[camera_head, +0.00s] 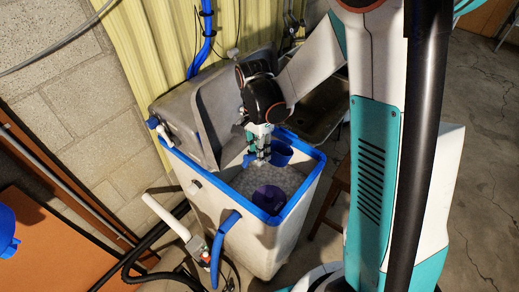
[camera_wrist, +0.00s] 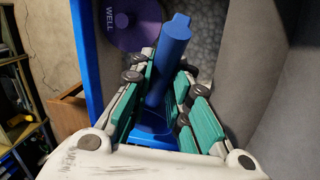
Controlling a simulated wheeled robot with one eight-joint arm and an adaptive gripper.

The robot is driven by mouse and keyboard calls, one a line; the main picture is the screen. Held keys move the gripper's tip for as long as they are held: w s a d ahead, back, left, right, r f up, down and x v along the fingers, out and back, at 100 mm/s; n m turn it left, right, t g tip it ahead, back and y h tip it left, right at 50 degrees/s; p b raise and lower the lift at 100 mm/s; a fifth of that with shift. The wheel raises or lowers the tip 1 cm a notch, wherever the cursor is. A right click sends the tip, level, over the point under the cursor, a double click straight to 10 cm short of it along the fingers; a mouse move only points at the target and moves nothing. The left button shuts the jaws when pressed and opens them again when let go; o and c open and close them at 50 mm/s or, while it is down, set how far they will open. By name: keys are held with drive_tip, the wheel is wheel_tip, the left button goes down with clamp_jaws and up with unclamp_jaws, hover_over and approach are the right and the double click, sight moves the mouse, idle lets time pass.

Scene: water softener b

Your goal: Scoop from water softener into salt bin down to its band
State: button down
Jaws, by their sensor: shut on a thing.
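The water softener (camera_head: 204,185) is an open white tank with a blue rim, holding grey-white salt (camera_head: 238,182). A purple round cap (camera_head: 270,198) stands in the salt; in the wrist view it reads WELL (camera_wrist: 135,22). My gripper (camera_head: 258,160) points down inside the tank opening, near its back. Its teal pads are shut on the handle of a blue scoop (camera_head: 282,153). The scoop also shows between the pads in the wrist view (camera_wrist: 170,60). I cannot tell whether the scoop holds salt. No band can be made out. A blue object (camera_head: 6,232), possibly the salt bin, is cut off at the left edge.
The grey lid (camera_head: 205,120) stands raised behind the tank. A blue hose (camera_head: 222,250), a valve (camera_head: 197,247) and black hoses lie at the front left. An orange-brown surface (camera_head: 50,250) is at the lower left. A wooden stool (camera_head: 335,195) stands right of the tank.

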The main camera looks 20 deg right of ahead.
wheel_tip(320, 180, down, 19)
drive_tip(key=d+b, duration=0.2)
drive_tip(key=b, duration=1)
drive_tip(key=shift+w, duration=0.35)
drive_tip(key=shift+r, duration=0.2)
idle(0.5)
drive_tip(key=shift+r+p, duration=0.6)
drive_tip(key=shift+r, duration=0.85)
wheel_tip(320, 180, up, 19)
drive_tip(key=p, duration=1.2)
drive_tip(key=shift+r, duration=0.15)
